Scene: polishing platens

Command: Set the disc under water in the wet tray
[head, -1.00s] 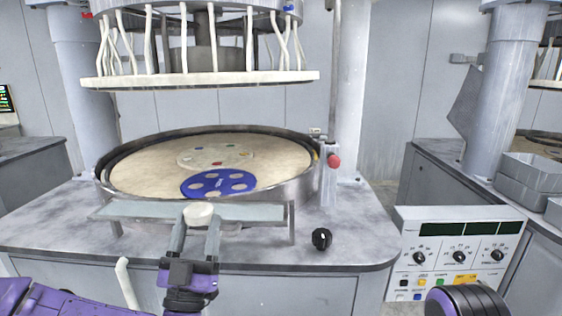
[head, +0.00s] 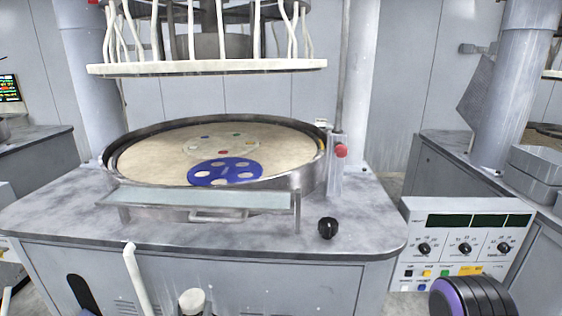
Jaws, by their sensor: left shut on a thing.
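A pale round disc (head: 191,297) shows at the bottom edge, in front of the machine's cabinet. My left gripper (head: 193,307) is shut on it; most of the gripper and its arm lies below the picture.
The round polishing platen (head: 135,163) carries a blue carrier (head: 225,173) with several holes. A narrow shelf (head: 195,199) juts from its front. A black knob (head: 327,228) and control panel (head: 465,240) stand right. A white hose (head: 137,280) rises nearby.

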